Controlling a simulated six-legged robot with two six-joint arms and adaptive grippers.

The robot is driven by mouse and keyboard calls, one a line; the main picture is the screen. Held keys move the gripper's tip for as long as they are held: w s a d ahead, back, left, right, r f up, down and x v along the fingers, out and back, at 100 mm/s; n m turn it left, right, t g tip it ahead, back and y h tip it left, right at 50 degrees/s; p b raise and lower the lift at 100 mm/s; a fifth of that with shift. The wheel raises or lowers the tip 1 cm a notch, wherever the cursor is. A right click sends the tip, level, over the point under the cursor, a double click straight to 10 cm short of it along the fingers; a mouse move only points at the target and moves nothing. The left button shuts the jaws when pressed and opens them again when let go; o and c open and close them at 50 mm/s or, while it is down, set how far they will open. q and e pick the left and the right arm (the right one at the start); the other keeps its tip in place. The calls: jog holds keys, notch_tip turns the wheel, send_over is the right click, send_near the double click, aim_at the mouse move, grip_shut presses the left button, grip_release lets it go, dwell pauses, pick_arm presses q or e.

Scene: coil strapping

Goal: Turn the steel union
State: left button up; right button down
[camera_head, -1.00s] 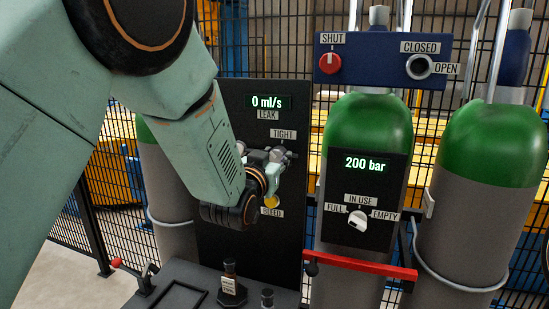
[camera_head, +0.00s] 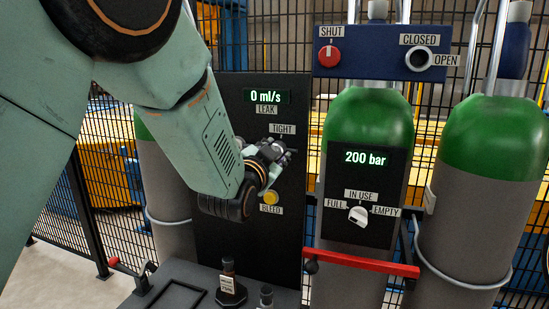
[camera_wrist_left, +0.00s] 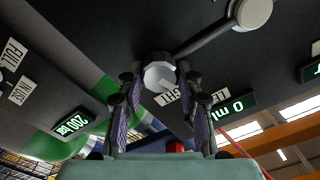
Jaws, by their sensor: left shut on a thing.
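The steel union (camera_wrist_left: 158,76) shows in the left wrist view as a pale, many-sided nut on the dark panel (camera_wrist_left: 90,35). My left gripper (camera_wrist_left: 160,88) has its two fingers on either side of the nut and is shut on it. In the head view my left gripper (camera_head: 274,154) is at the panel below the TIGHT label (camera_head: 282,129) and hides most of the union. The leak display (camera_head: 266,96) reads 0 ml/s. My right gripper is in neither view.
A yellow bleed knob (camera_head: 270,198) sits just below the gripper. Green-topped cylinders (camera_head: 368,125) stand to the right, with a 200 bar display (camera_head: 366,160) and a red bar (camera_head: 362,264). A small dark bottle (camera_head: 229,282) stands on the bench in front.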

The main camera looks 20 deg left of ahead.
pick_arm(q)
jog(key=m+b, duration=0.1)
jog(key=m, duration=0.4)
jog(key=shift+b, duration=0.4)
jog(key=shift+m, duration=0.4)
jog(key=o, duration=1.1)
jog(key=shift+o, duration=0.2)
jog(key=s, duration=1.2)
jog(key=shift+a, duration=0.15)
